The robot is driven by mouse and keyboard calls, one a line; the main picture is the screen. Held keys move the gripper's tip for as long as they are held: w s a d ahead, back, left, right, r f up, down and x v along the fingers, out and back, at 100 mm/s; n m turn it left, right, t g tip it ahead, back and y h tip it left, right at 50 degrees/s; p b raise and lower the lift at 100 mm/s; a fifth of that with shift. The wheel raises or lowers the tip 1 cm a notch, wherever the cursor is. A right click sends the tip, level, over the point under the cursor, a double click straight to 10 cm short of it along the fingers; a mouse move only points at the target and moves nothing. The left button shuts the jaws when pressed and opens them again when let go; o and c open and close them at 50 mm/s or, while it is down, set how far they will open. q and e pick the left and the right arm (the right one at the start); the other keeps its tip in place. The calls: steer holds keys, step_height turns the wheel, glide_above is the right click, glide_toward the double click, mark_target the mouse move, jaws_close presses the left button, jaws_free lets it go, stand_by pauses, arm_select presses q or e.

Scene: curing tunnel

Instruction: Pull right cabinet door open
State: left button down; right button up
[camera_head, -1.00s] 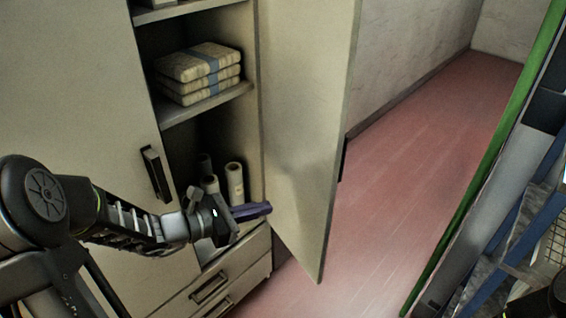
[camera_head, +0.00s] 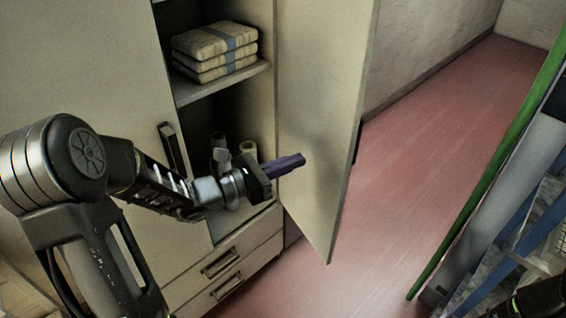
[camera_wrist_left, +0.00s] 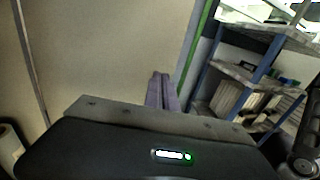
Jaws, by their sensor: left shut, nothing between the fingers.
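The right cabinet door (camera_head: 318,130) stands wide open, swung out from the cabinet, with its inner face toward me. It also fills the left and middle of the left wrist view (camera_wrist_left: 110,50). My left gripper (camera_head: 300,160) is shut and empty. Its purple fingers point right, in front of the door's inner face; I cannot tell if they touch it. The fingers also show in the left wrist view (camera_wrist_left: 160,90). The left cabinet door (camera_head: 80,80) is closed, with a dark vertical handle (camera_head: 171,148). My right gripper is not in view.
Inside the cabinet, stacked wrapped bundles (camera_head: 214,48) lie on a shelf (camera_head: 225,82), with pale rolls (camera_head: 248,150) below. Drawers (camera_head: 225,268) sit underneath. A blue-framed rack (camera_head: 520,225) stands at the right. The red floor (camera_head: 430,150) between is clear.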

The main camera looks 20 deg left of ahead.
mark_target(338, 146)
arm_select(q)
steer(key=p+x, duration=0.2)
steer(key=x, duration=0.7)
steer(key=shift+w+d, duration=0.2)
steer(key=shift+w, duration=0.1)
